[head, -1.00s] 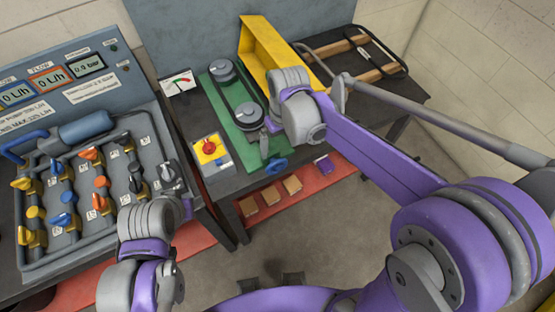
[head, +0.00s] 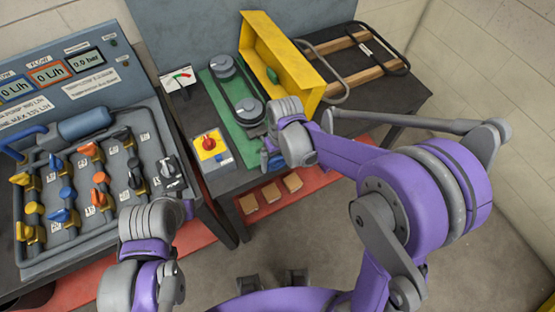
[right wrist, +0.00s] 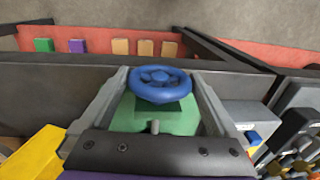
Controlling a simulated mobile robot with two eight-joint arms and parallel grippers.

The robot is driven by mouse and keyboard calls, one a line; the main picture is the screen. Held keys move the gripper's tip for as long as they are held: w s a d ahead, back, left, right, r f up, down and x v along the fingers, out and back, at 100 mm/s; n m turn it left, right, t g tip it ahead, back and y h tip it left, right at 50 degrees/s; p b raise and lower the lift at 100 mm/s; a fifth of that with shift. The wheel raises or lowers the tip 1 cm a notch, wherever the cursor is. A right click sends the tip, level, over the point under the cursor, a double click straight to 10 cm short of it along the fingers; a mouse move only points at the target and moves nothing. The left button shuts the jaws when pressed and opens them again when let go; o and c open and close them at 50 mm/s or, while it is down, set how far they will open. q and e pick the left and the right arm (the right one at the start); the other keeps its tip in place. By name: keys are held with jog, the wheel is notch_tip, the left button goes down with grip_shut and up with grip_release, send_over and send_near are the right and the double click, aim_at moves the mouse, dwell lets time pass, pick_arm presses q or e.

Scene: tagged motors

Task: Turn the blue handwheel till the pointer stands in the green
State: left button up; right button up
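In the right wrist view the blue handwheel (right wrist: 160,88) sits at the end of a green base (right wrist: 185,120), between the two fingers of my open right gripper (right wrist: 160,80). I cannot tell whether a finger touches its rim. In the head view my right gripper (head: 270,148) is at the front of the green base plate (head: 238,135), and my arm hides most of the handwheel. The gauge (head: 180,79) stands at the back left of the plate, with red and green on its dial. Its pointer is too small to read.
Two grey belted pulleys (head: 249,110) stand on the plate, next to a yellow guard (head: 285,65). A yellow box with a red knob (head: 208,143) is left of them. A valve panel (head: 90,180) fills the left. Tan blocks (head: 271,192) lie on the red shelf below.

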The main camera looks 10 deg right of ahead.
jog(key=c, duration=0.8)
jog(key=shift+o, duration=0.2)
jog(key=shift+d+f+y+b, duration=0.1)
jog(key=shift+f+y+b, duration=0.05)
jog(key=shift+y+b, duration=0.25)
jog(key=shift+r+y, duration=0.2)
jog(key=shift+y, duration=0.1)
jog(key=o, duration=0.9)
jog(key=shift+o, duration=0.2)
jog(key=v, duration=1)
jog(key=shift+w+r+p, duration=0.25)
jog(key=shift+r+p, duration=0.05)
jog(key=shift+r, duration=0.05)
